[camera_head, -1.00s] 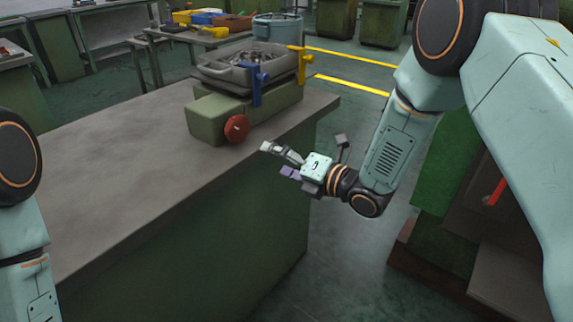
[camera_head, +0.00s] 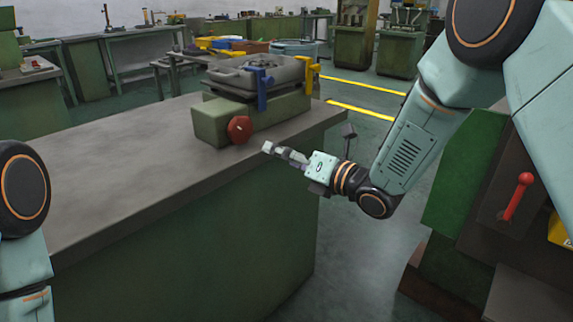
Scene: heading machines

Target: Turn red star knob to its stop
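The red star knob (camera_head: 239,129) sits on the near end of a green machine block (camera_head: 211,121) on the workbench. My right gripper (camera_head: 270,148) is to the right of the knob and a little lower in the picture, apart from it, with its fingers pointing left. Nothing shows between its fingers, but they overlap from this angle and I cannot tell how far they are open. My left arm shows at the left edge; its gripper is out of the picture.
The grey workbench (camera_head: 120,165) spans the left and middle, bare left of the block. A grey tray (camera_head: 243,76) with a blue clamp (camera_head: 262,88) and a yellow clamp (camera_head: 312,77) tops the block. A red lever (camera_head: 518,196) stands on a machine at right.

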